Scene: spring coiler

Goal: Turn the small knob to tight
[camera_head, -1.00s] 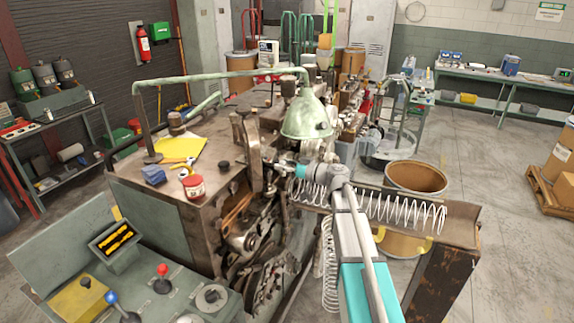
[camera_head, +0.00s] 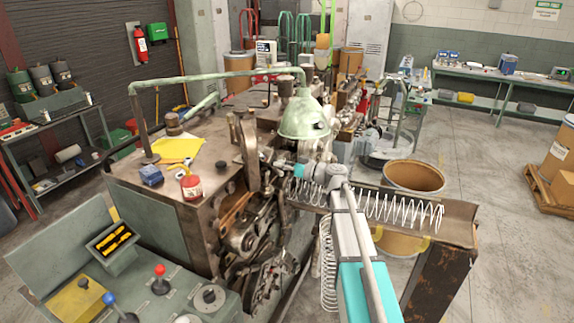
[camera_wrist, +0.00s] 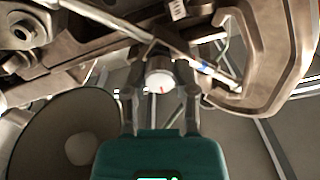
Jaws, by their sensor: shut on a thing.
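The small knob (camera_wrist: 159,80) shows in the wrist view as a pale round face with a short red mark near its middle. My gripper (camera_wrist: 160,68) is shut on it, with one finger on each side. In the head view my gripper (camera_head: 268,159) reaches left from my wrist to the worn metal spring coiler (camera_head: 190,225), just below the green lamp shade (camera_head: 304,118). The knob cannot be made out there, and I cannot read any tight marking.
In the wrist view a curved metal bracket (camera_wrist: 285,75) is close on the right, and machine parts lie along the top. In the head view a coiled spring (camera_head: 400,212) lies on the trough (camera_head: 455,222) right of my gripper. A brown drum (camera_head: 413,178) stands behind it.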

